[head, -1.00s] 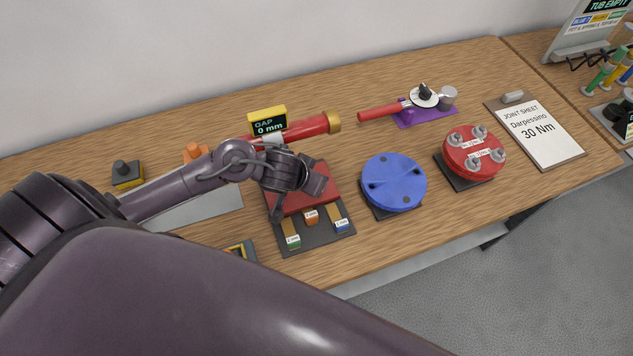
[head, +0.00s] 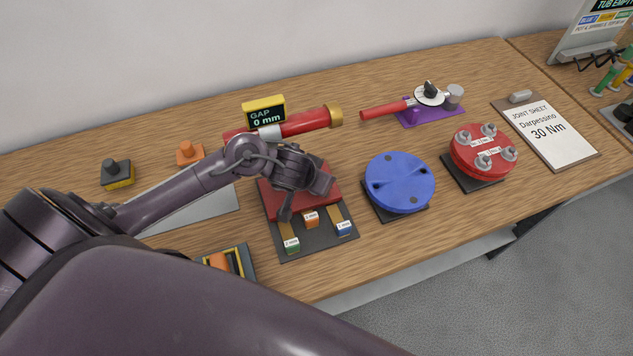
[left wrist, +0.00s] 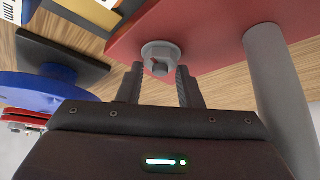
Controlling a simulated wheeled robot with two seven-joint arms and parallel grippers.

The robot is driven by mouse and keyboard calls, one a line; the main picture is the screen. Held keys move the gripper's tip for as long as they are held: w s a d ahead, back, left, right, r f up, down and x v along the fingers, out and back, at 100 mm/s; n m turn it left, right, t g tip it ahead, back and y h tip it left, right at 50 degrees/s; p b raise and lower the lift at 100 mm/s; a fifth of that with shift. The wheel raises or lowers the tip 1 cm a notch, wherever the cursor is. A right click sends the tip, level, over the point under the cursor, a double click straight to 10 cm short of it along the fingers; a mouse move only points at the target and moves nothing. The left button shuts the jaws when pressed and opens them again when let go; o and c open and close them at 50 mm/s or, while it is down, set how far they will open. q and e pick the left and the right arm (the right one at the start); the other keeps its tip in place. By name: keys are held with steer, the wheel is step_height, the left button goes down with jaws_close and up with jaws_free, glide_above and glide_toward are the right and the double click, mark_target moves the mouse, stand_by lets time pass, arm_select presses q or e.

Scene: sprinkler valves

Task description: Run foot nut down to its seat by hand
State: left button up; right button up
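A grey foot nut (left wrist: 160,58) with a round flange shows under a red plate (left wrist: 215,25) in the left wrist view. My left gripper (left wrist: 160,80) has its two fingers apart, one on each side below the nut. The fingertips reach the nut's lower part; I cannot tell whether they touch it. In the head view my left gripper (head: 303,195) is over the red block (head: 328,187) on its dark base and hides part of it. The nut is hidden in the head view. My right gripper is in neither view.
A grey post (left wrist: 275,85) stands right of the fingers in the wrist view. A blue disc (head: 400,182) and a red bolted flange (head: 483,155) stand to the right. Behind are a red pipe (head: 300,122) and a gauge reading 0 mm (head: 264,112). Tagged pieces (head: 311,220) lie in front.

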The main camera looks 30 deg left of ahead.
arm_select(q)
steer(key=c, duration=0.6)
steer(key=shift+d+r+n+y+p, duration=0.1)
steer(key=shift+n+y+p, duration=0.25)
steer(key=shift+n, duration=0.25)
steer(key=shift+n+y, duration=0.25)
steer(key=shift+n, duration=0.45)
steer(key=shift+n+y, duration=0.4)
steer(key=shift+n, duration=0.1)
